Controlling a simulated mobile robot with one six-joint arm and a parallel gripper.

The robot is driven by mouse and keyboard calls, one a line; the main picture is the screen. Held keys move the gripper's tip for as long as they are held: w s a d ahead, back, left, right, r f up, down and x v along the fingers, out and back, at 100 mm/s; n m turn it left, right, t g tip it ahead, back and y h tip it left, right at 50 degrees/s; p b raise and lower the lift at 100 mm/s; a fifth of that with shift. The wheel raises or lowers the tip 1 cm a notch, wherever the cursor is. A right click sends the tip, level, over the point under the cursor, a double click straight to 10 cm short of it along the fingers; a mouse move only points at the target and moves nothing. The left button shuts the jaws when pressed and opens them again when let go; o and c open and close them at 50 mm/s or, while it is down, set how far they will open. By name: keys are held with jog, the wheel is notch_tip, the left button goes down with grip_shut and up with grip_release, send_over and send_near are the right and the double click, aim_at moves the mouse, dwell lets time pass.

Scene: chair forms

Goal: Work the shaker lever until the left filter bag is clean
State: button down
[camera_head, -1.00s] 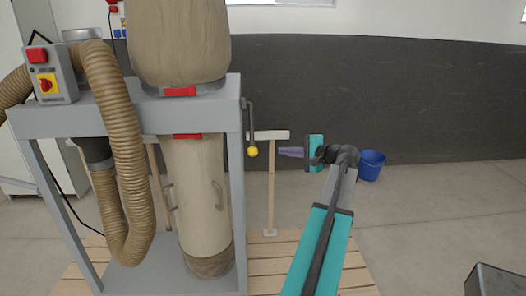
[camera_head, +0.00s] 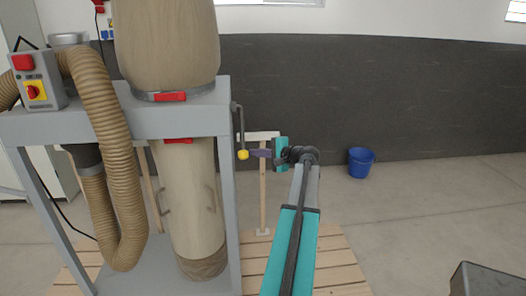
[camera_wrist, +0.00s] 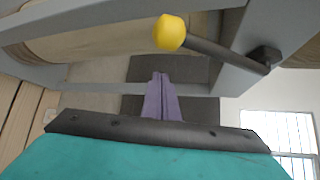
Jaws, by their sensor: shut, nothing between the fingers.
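The shaker lever is a dark rod with a yellow knob (camera_head: 243,155), hanging from the right end of the grey frame's crossbar. In the wrist view the knob (camera_wrist: 169,33) and its rod show above the fingers. The upper filter bag (camera_head: 166,45) is beige and bulges above the crossbar, held by a band with a red clasp. A beige lower bag (camera_head: 190,210) hangs below it. My gripper (camera_head: 256,153) has purple fingers, shut and empty, close to the right of the knob.
The grey frame (camera_head: 228,200) stands on a wooden pallet (camera_head: 325,265). A ribbed hose (camera_head: 113,140) and a switch box (camera_head: 37,80) are at its left. A wooden stand (camera_head: 264,190) is behind my gripper.

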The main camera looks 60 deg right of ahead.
jog(key=shift+s+a+r+p, duration=0.1)
jog(key=shift+a+r+p, duration=0.15)
jog(key=shift+a, duration=0.4)
jog(key=shift+a+r+p, duration=0.15)
jog(key=shift+a+p, duration=0.05)
jog(key=shift+a, duration=0.4)
jog(key=shift+s+a+r+p, duration=0.1)
jog(key=shift+a+r+p, duration=0.15)
jog(key=shift+a, duration=0.4)
